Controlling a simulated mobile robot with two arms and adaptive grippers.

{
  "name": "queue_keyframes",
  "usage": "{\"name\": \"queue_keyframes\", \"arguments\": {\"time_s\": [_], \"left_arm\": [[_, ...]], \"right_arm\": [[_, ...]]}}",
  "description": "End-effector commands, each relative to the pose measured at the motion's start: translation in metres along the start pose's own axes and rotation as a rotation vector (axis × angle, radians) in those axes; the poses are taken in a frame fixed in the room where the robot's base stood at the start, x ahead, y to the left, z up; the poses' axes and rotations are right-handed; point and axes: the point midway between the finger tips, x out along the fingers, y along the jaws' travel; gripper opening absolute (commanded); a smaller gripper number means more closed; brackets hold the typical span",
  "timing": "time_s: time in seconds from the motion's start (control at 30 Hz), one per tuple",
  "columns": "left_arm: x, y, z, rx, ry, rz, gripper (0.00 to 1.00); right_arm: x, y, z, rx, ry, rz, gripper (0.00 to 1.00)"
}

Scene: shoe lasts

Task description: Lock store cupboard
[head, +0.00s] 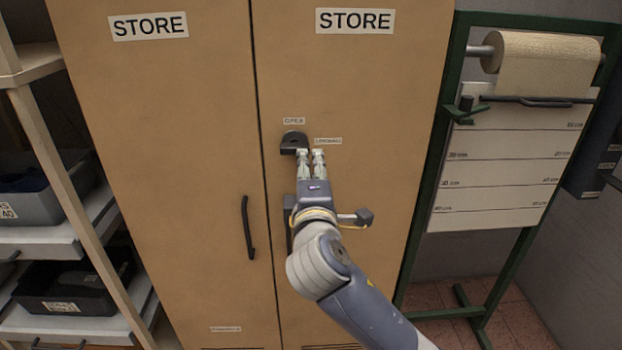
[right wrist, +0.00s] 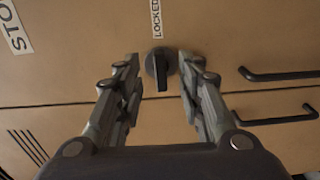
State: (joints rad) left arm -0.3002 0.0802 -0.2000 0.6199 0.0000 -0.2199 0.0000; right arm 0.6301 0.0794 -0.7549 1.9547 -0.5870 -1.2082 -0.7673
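The tan store cupboard (head: 180,110) has two closed doors, each labelled STORE. A dark round lock knob (head: 294,140) with a raised bar is on the right door, near the door gap. An OPEN label (head: 293,121) is above it and a LOCKED label (head: 328,141) to its right. My right gripper (head: 310,153) is at the knob. In the right wrist view its fingers are spread, one each side of the knob (right wrist: 161,68), with visible gaps. The bar lies in line with the LOCKED label (right wrist: 156,18); which end points cannot be told. My left gripper is not in view.
The left door has a dark handle (head: 248,228); the right door's handle (head: 289,215) is partly behind my arm. A shelf rack with dark bins (head: 75,287) stands at left. A green frame (head: 428,150) with a paper roll (head: 548,64) stands at right.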

Motion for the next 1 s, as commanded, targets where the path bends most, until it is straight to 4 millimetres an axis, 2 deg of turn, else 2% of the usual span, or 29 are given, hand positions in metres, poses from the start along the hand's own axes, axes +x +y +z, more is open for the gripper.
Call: {"name": "queue_keyframes", "arguments": {"time_s": [0.1, 0.27, 0.6, 0.7, 0.77, 0.87, 0.97, 1.0], "left_arm": [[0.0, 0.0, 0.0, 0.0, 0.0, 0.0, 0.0], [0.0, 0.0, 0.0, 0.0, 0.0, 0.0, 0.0], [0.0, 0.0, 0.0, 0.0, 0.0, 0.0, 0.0], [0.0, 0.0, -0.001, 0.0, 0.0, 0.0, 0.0], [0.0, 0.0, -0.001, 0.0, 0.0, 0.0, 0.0], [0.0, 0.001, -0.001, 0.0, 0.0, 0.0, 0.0], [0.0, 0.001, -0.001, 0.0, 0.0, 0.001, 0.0], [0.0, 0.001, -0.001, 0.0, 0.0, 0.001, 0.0]], "right_arm": [[-0.018, 0.0, 0.0, 0.001, 0.001, 0.001, 0.35], [-0.03, -0.001, 0.0, 0.0, -0.001, -0.001, 0.35], [-0.032, 0.0, 0.0, 0.0, -0.001, 0.0, 0.35], [-0.029, -0.009, 0.001, 0.003, -0.002, -0.015, 0.35], [-0.022, -0.024, 0.002, 0.012, -0.002, -0.044, 0.35], [-0.006, -0.074, 0.006, 0.041, -0.007, -0.131, 0.35], [0.008, -0.145, 0.015, 0.093, -0.016, -0.251, 0.35], [0.011, -0.176, 0.019, 0.119, -0.021, -0.301, 0.35]]}}
